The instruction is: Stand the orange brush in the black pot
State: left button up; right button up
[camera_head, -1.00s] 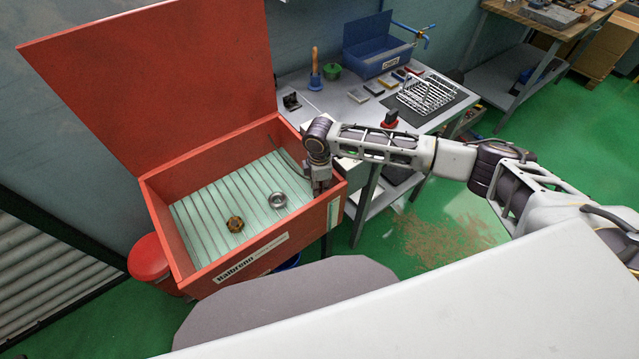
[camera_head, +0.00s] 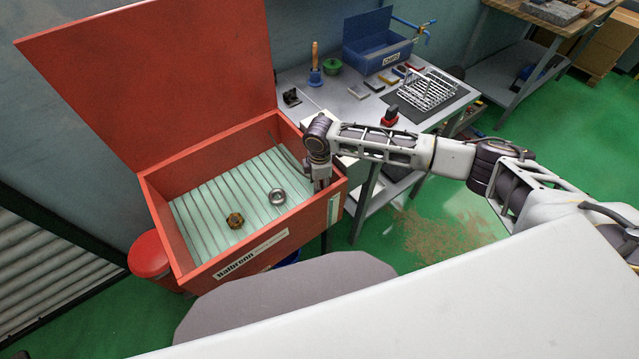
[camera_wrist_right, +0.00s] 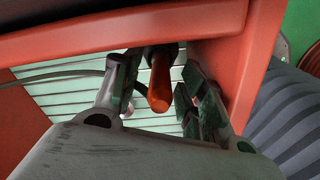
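In the right wrist view an orange handle (camera_wrist_right: 159,82), likely the brush's, points toward the camera between the fingers of my right gripper (camera_wrist_right: 160,100). A dark part is behind its far end. The fingers are apart, with a gap visible on both sides of the handle. In the head view my right gripper (camera_head: 321,178) points down inside the near right corner of the red wash tub (camera_head: 160,210); the arm hides the brush there. I cannot make out a black pot for certain. My left gripper is not in view.
A metal ring (camera_head: 277,196) and a brass nut-like part (camera_head: 235,220) lie on the tub's ribbed floor. The raised red lid (camera_head: 150,80) stands behind. A grey bench (camera_head: 345,108) at the right holds a blue pot (camera_head: 315,78), green pot (camera_head: 333,67), blue box (camera_head: 378,55) and wire rack (camera_head: 428,90).

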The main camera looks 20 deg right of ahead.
jog(key=shift+r, duration=6)
jog(key=shift+s+f, duration=0.1)
jog(key=shift+s, duration=0.05)
